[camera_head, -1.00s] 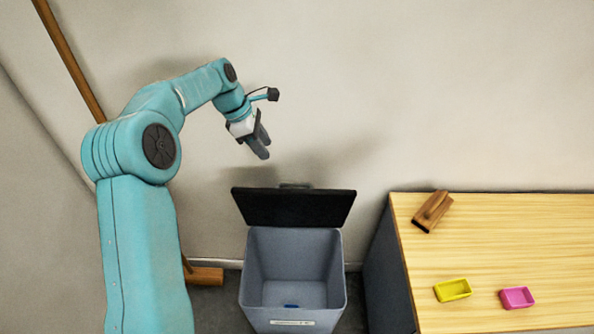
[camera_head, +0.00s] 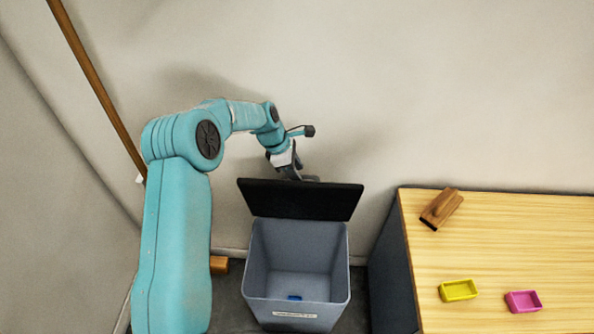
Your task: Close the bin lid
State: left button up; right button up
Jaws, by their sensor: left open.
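The grey bin (camera_head: 297,262) stands on the floor left of the table, with its mouth open. Its black lid (camera_head: 302,199) is raised and leans back at the bin's rear edge. A small blue item (camera_head: 295,298) lies on the bin's bottom. My left gripper (camera_head: 293,176) is open and empty, at the upper edge of the lid, behind it. Its fingertips are partly hidden by the lid, so I cannot tell if they touch it. My right gripper is not in view.
A wooden table (camera_head: 500,245) stands right of the bin. On it are a brown wooden block-like tool (camera_head: 441,208), a yellow tray (camera_head: 458,290) and a pink tray (camera_head: 523,301). A broom (camera_head: 95,80) leans on the wall behind my left arm.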

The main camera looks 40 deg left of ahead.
pick_arm(q)
jog(key=shift+w+d+f, duration=0.1)
jog(key=shift+d+f, duration=0.1)
jog(key=shift+f, duration=0.2)
grip_shut()
